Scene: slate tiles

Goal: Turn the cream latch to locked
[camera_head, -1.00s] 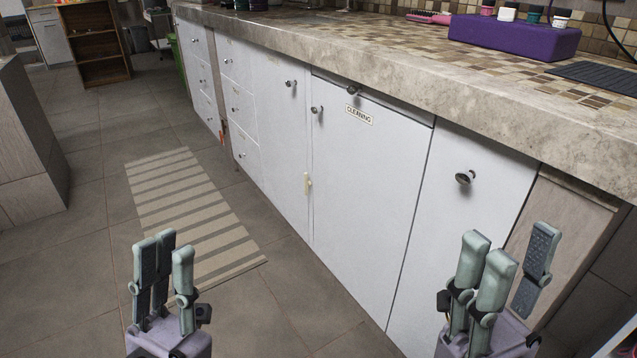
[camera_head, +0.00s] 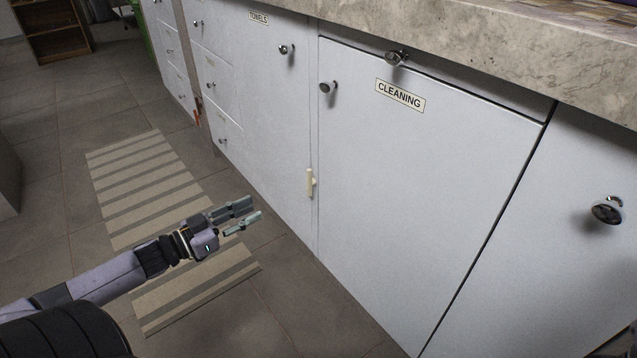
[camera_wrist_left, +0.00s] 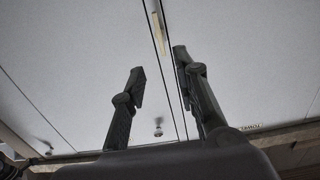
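The cream latch (camera_head: 310,184) is a small upright bar at the seam between the white door labelled TOWELS (camera_head: 270,100) and the white door labelled CLEANING (camera_head: 430,170). It also shows in the left wrist view (camera_wrist_left: 159,34), beside the dark door seam. My left gripper (camera_head: 252,213) is open and empty, apart from the latch, to its left and lower in the head view. In the left wrist view its fingers (camera_wrist_left: 158,68) are spread, with the latch beyond them. My right gripper is not in view.
Round metal knobs stick out of the doors, including one near the seam (camera_head: 327,88) and one at the right (camera_head: 606,213). The stone countertop (camera_head: 500,40) overhangs the doors. A striped rug (camera_head: 150,190) lies on the tiled floor.

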